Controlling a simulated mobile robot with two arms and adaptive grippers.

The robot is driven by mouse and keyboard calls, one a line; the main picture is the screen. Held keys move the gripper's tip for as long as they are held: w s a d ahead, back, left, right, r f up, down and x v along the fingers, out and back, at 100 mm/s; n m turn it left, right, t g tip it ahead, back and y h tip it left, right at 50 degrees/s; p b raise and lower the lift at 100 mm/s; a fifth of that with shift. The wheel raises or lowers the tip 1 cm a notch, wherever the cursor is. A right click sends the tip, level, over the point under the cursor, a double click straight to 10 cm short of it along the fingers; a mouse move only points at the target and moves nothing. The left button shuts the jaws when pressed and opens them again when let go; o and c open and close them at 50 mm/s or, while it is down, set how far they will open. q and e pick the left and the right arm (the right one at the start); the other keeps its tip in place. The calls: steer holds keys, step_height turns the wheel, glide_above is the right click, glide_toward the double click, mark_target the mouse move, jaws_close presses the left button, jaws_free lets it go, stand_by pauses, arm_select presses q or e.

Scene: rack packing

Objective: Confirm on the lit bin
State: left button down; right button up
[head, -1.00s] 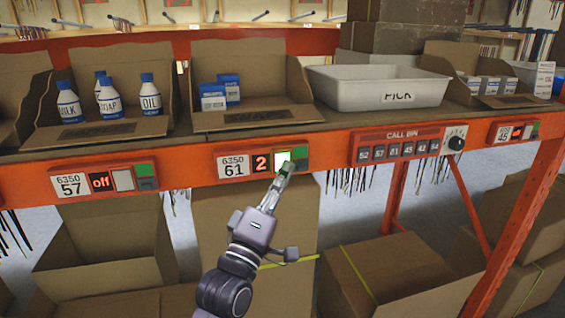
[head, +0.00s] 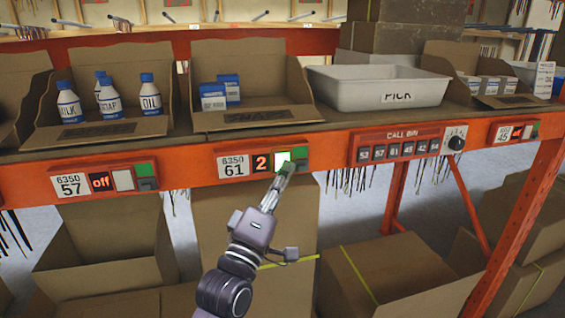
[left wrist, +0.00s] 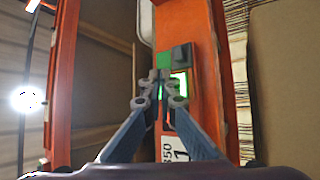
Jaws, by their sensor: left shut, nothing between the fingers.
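The lit bin's label module (head: 262,160) on the orange shelf beam reads 6350 61, with a red 2 on its display. Its square button (head: 283,157) glows white-green, with a green patch and a dark grey key to its right. Above it, the open cardboard bin (head: 250,118) holds two blue-and-white boxes (head: 213,97). My left gripper (head: 288,168) is shut and empty, its tips at the lower right edge of the lit button. In the left wrist view the tips (left wrist: 168,80) are beside the glowing button (left wrist: 182,84); I cannot tell whether they touch. My right gripper is out of view.
Module 57 (head: 105,181) reads off, to the left. The CALL BIN panel (head: 400,146) with its knob is to the right, below the white PICK tote (head: 375,92). Cardboard boxes (head: 400,270) stand below the beam.

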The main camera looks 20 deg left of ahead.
arm_select(q)
steer(key=shift+w+a, duration=0.25)
steer(key=shift+w, duration=0.1)
steer(key=shift+w+a, duration=0.2)
steer(key=shift+w, duration=0.1)
stand_by(0.8)
stand_by(0.4)
steer(key=shift+s+d+p, duration=0.45)
steer(key=shift+s+p, duration=0.05)
steer(key=shift+s, duration=0.2)
steer(key=s+d, duration=0.1)
steer(key=s, duration=0.1)
steer(key=s+d+p, duration=0.1)
steer(key=s, duration=0.1)
steer(key=shift+d, duration=0.4)
